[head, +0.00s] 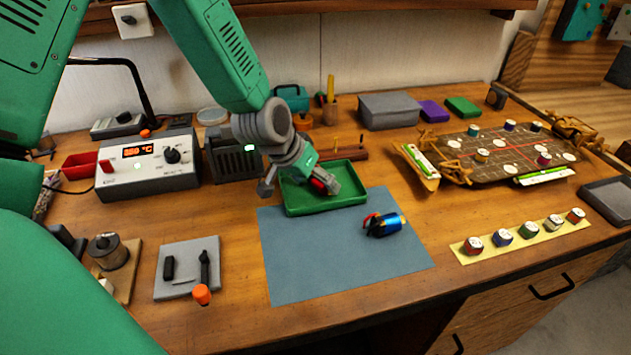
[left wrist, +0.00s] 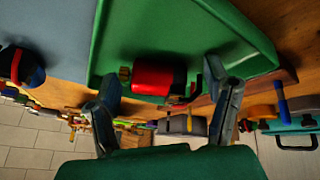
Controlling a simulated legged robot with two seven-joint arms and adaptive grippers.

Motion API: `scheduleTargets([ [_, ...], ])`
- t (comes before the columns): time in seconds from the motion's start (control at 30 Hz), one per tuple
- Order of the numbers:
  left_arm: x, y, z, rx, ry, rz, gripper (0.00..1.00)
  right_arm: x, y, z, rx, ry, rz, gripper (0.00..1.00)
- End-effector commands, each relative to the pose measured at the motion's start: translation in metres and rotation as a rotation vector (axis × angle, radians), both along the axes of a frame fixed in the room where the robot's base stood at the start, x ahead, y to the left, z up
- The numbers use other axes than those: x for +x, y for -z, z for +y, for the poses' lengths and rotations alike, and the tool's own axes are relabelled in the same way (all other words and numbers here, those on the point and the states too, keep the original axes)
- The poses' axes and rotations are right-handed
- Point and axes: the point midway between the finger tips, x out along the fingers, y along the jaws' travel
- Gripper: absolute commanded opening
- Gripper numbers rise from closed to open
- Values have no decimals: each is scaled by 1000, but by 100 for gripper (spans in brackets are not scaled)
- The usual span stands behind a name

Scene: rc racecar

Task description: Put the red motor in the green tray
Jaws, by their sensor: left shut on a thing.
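The red motor (head: 319,186) is partly hidden by my left gripper (head: 303,184) in the head view. The tray (left wrist: 235,25) fills the upper part of the left wrist view. I cannot tell whether the motor touches the tray floor. My right gripper is not in view.
A blue motor (head: 386,225) with red wires lies on the grey-blue mat (head: 335,265) in front of the tray. A soldering station (head: 148,165) stands at left. A racecar chassis (head: 490,150) and a strip of several coloured parts (head: 520,236) are at right. Most of the mat is clear.

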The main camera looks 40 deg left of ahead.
Motion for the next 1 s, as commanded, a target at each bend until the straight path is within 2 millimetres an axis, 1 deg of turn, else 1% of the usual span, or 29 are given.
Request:
scheduleTargets([
  [0.13,0,-1,0,1,0,0,36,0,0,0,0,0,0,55],
  [0.17,-1,-1,-1,1,0,1,77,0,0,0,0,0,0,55],
  [0.2,-1,-1,-1,2,0,1,91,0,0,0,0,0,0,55],
  [0.47,0,-1,-1,2,0,1,91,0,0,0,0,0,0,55],
  [0.57,-2,-5,1,1,0,0,91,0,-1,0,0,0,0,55],
  [0.67,-7,-16,3,1,-1,-2,91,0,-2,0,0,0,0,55],
  [1.0,-40,-77,13,1,0,-4,91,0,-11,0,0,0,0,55],
])
